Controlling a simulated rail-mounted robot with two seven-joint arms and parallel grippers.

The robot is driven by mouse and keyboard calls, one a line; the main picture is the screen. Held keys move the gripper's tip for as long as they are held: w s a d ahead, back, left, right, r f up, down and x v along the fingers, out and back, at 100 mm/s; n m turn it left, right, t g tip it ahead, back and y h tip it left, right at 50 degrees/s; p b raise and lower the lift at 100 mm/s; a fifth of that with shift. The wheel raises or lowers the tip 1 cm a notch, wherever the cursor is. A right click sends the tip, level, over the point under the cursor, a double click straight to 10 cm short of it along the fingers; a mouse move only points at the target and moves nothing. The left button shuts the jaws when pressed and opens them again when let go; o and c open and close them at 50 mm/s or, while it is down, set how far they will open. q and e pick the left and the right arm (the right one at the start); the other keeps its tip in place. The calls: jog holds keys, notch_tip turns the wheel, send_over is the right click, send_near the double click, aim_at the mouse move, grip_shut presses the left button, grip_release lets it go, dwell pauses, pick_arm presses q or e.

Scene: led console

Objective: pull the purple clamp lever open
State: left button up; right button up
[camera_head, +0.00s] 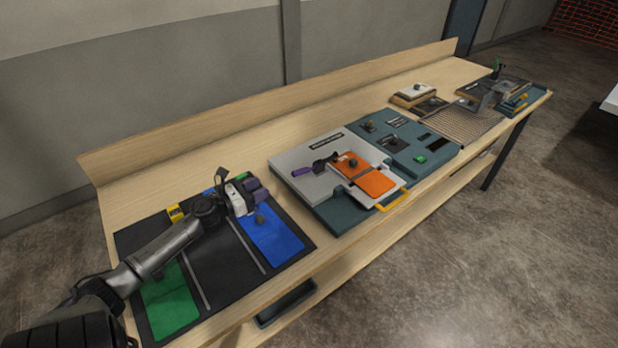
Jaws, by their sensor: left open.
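The purple clamp lever (301,171) lies low across the light grey plate of the console (297,158), with its purple handle pointing left. Its dark clamp body (326,161) sits by an orange panel (370,180) with a dark knob. My left gripper (259,207) is open over the right part of the dark mat, to the left of the lever and apart from it. Its fingers are small in this view, and nothing shows clearly between them. My right gripper is not in view.
The dark mat (228,262) has a green area at left and a blue area at right. Small yellow, green and purple blocks stand along its back edge. A yellow handle (393,200) sticks out at the console's front. A mesh tray (468,122) and tools stand farther right.

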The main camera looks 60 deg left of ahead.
aim_at(298, 172)
pick_arm(q)
jog(key=shift+w+f, duration=0.3)
jog(key=shift+f, duration=0.3)
jog(key=shift+w+f+b, duration=0.15)
jog(key=shift+w+b, duration=0.3)
jog(key=shift+w, duration=0.25)
jog(key=w, duration=1.1)
jog(key=shift+w+a+b, duration=0.1)
jog(key=shift+a+b, duration=0.1)
jog(key=shift+b, duration=0.1)
jog(key=shift+w, duration=0.8)
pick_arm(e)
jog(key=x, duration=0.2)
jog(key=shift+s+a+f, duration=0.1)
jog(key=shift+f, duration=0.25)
pick_arm(q)
grip_shut()
